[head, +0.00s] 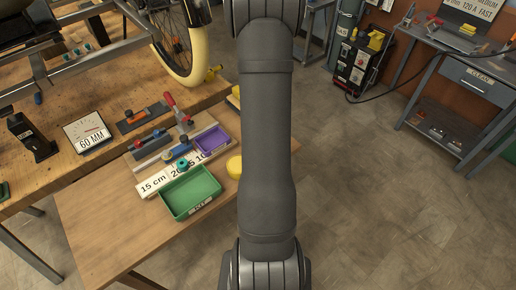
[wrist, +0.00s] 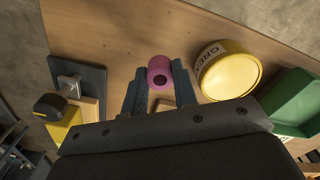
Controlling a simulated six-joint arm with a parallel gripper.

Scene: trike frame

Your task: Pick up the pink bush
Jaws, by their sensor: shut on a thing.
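The pink bush (wrist: 161,72) is a short pink cylinder with a dark bore, seen in the wrist view. It sits between the fingertips of my gripper (wrist: 159,84), which is shut on it. The wooden table top lies behind it, and I cannot tell whether the bush touches the wood. In the head view my own arm covers the middle of the picture, and the bush and gripper are hidden there.
A round yellow tin (wrist: 228,72) stands close to the right of the bush in the wrist view, with a green tray (wrist: 291,102) beyond it. A grey plate with a knob (wrist: 80,84) and a yellow block (wrist: 63,128) lie to the left. A purple tray (head: 211,140) shows in the head view.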

